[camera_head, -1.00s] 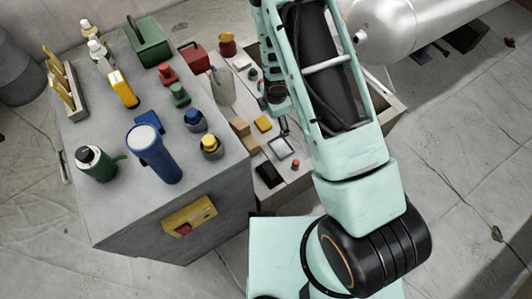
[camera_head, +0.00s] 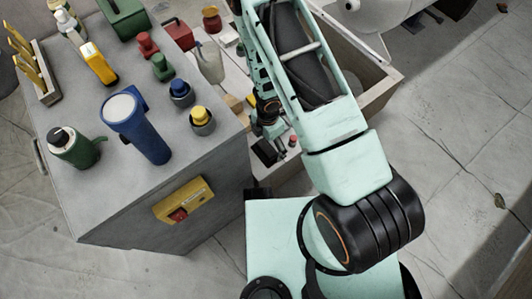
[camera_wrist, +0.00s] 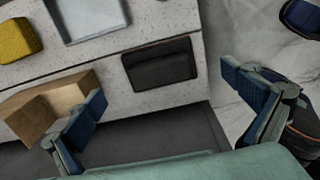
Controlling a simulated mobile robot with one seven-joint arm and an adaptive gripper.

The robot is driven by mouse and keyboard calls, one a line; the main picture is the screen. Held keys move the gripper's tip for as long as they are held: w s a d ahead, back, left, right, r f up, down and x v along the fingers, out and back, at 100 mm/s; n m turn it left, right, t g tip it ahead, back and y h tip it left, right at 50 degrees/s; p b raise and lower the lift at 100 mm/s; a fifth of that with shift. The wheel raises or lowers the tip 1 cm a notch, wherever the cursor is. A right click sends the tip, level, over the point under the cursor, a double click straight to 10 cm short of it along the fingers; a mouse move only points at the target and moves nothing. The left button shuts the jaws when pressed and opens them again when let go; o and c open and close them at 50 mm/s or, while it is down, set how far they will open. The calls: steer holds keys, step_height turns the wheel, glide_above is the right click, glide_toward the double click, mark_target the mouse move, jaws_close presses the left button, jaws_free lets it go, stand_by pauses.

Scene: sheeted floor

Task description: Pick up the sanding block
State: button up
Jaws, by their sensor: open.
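A flat dark block (camera_wrist: 160,63), which could be the sanding block, lies on a pale speckled surface in the wrist view. It also shows just below my gripper in the head view (camera_head: 264,153). A yellow block (camera_wrist: 16,40) with a rough-looking surface lies at the far left of the wrist view; I cannot tell for certain which is the sanding block. My gripper (camera_wrist: 170,102) is open and empty. Its fingers are wide apart, with the dark block between and beyond them in the picture.
A tan wooden block (camera_wrist: 48,108) lies by the left finger. A shallow grey tray (camera_wrist: 88,20) sits above it. In the head view, a grey cabinet (camera_head: 130,200) on the left carries a blue-bodied tool (camera_head: 140,125), a green canister (camera_head: 75,148) and several coloured knobs.

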mark_target(266, 148)
steer(key=shift+s+a+f+b, duration=0.1)
steer(key=shift+a+f+b, duration=0.05)
steer(key=shift+f+b, duration=1.1)
steer(key=shift+a+f+b, duration=0.15)
steer(key=shift+f+b, duration=0.8)
steer(key=shift+f, duration=0.5)
steer(key=shift+r, duration=0.1)
steer(key=c, duration=1.5)
steer(key=shift+o, duration=0.2)
